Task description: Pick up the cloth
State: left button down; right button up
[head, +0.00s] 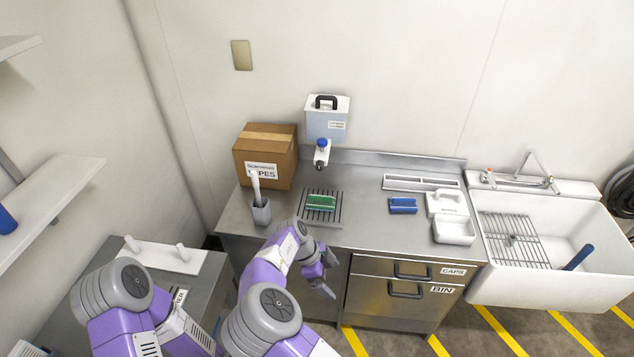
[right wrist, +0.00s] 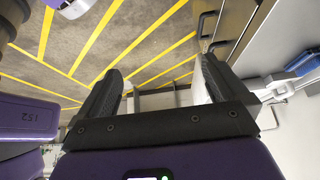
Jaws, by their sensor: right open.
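No item is clearly recognisable as a cloth. A blue folded-looking item (head: 402,205) lies on the steel counter right of the drain grate, and a green item (head: 321,202) lies on the grate. I cannot tell which of them, if either, is the cloth. My right gripper (head: 328,274) is open and empty, in front of the counter's front edge and below its top, apart from both items. Its two dark spread fingers show in the right wrist view (right wrist: 160,80), with floor and cabinet beyond. My left gripper is not in view.
A cardboard wipes box (head: 265,155), a grey cup with a brush (head: 261,211) and a wall dispenser (head: 327,120) stand at the left. A white open container (head: 454,231) is right of the blue item. A sink (head: 590,235) adjoins. Drawers (head: 405,270) are below the counter.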

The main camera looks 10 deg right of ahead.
aim_at(314, 201)
jog(key=i, duration=1.25)
